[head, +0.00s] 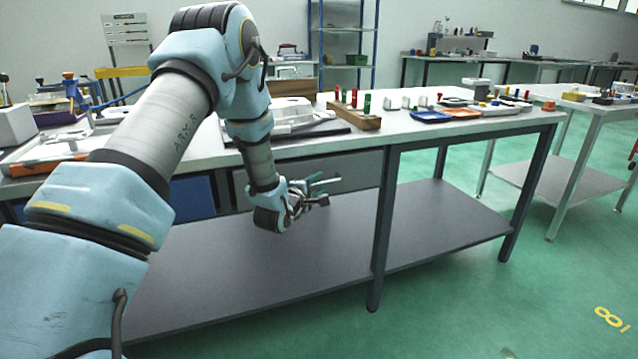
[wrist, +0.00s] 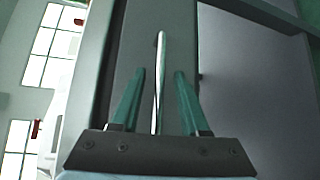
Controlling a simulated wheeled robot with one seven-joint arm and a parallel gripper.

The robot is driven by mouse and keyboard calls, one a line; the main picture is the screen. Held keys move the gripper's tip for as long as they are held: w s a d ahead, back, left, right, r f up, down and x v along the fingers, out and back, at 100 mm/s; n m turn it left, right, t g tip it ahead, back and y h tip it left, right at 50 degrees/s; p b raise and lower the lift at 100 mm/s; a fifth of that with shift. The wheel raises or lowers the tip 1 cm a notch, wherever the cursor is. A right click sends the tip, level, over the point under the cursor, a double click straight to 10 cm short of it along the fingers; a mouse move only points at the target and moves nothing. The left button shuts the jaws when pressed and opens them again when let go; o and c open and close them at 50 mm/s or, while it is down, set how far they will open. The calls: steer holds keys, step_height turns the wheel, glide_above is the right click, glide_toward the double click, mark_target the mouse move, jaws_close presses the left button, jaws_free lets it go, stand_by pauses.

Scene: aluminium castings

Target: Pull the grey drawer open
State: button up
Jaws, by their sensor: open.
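The grey drawer (head: 352,170) is under the workbench top, and its front looks flush under the bench edge. In the wrist view the drawer front (wrist: 182,35) fills the strip behind the fingers, with a slim silver bar handle (wrist: 161,50) on it. My gripper (head: 318,190) is in front of the drawer; in the wrist view its two green fingers (wrist: 160,75) are apart, one on each side of the handle. Gaps show between the handle and both fingers.
The workbench top (head: 420,132) above carries a wooden block with coloured pegs (head: 354,114), trays and castings. A lower shelf (head: 320,235) lies below my gripper, and a bench leg (head: 384,230) stands to its right. A blue drawer (head: 192,198) is to the left.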

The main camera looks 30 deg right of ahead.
steer(key=shift+w+d, duration=0.3)
steer(key=shift+d, duration=0.1)
jaws_close()
steer(key=shift+f, duration=0.1)
stand_by(1.2)
